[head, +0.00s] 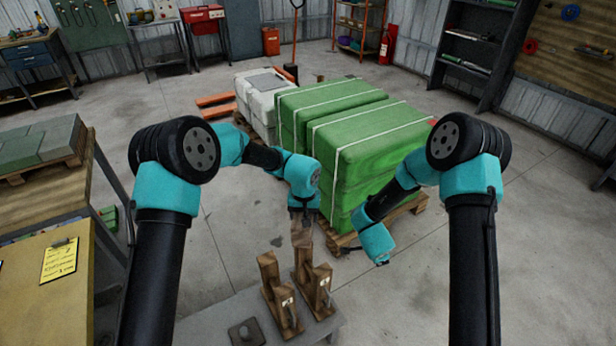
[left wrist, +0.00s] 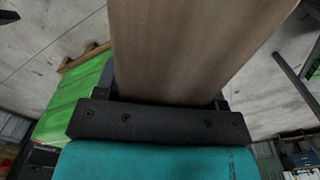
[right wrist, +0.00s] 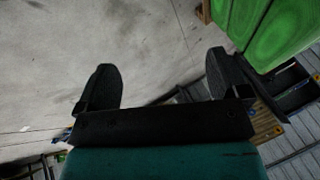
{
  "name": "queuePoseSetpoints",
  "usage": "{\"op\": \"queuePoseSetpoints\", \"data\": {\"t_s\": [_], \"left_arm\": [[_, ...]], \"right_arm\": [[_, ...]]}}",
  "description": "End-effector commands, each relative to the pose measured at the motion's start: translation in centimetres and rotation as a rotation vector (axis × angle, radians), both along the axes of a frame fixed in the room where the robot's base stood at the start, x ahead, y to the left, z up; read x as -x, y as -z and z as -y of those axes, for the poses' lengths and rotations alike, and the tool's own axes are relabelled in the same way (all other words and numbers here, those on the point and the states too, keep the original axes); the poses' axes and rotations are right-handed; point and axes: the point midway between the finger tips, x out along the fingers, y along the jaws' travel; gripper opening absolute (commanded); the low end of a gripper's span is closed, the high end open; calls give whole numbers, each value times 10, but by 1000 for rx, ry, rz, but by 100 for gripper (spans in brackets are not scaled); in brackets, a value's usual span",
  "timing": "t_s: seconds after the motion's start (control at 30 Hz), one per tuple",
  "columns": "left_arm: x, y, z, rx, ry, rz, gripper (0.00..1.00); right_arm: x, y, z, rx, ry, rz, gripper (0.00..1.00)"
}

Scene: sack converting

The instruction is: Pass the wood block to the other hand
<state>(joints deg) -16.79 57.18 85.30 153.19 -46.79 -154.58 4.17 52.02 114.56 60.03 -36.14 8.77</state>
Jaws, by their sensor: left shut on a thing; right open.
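The brown wood block (head: 301,233) hangs below my left gripper (head: 302,213), above the grey table. The left gripper is shut on it. In the left wrist view the wood block (left wrist: 195,45) rises large from between the jaws and hides the fingertips. My right gripper (head: 382,261) is to the right of the block and apart from it, pointing down. In the right wrist view its two dark fingers (right wrist: 163,82) are spread wide with nothing between them.
Two brown wooden stands (head: 280,295) (head: 314,282) are on the grey table (head: 215,325) below the grippers. A dark square plate (head: 246,333) lies at the table's left. Green strapped stacks (head: 360,140) on a pallet stand behind. Open floor lies to the right.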

Motion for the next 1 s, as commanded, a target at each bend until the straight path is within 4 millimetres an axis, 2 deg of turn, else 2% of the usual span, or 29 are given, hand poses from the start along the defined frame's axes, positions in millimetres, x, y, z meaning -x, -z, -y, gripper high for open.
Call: {"op": "queuePoseSetpoints", "data": {"t_s": [0.1, 0.47, 0.77, 1.0], "left_arm": [[-1, -1, 0, 2, 0, 3, 12], [-1, -1, 0, 2, 0, 3, 12], [-1, -1, 0, 1, 0, 2, 12], [-1, -1, 0, 1, 0, 2, 12]], "right_arm": [[-20, -12, 2, -7, 171, 44, 94], [-67, -49, -9, -83, 681, 134, 94], [-103, -87, -36, -204, 1084, 162, 94], [-133, -125, -69, -335, 1381, 135, 94]]}}
